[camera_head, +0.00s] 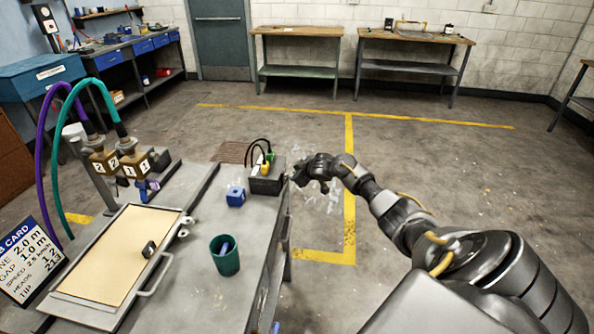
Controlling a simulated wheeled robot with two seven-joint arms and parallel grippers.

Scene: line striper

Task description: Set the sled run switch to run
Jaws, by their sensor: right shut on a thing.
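A dark control box (267,179) with black cables and small yellow and green parts on top stands at the far right end of the grey bench. My right gripper (297,173) reaches in from the right and is at the right side of this box. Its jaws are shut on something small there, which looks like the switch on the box. The gripper hides the switch, so I cannot tell its position. My left gripper is not in view.
A framed cream tray (118,255), brown numbered blocks (134,165) with hoses, and a printed card (27,262) are at left.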

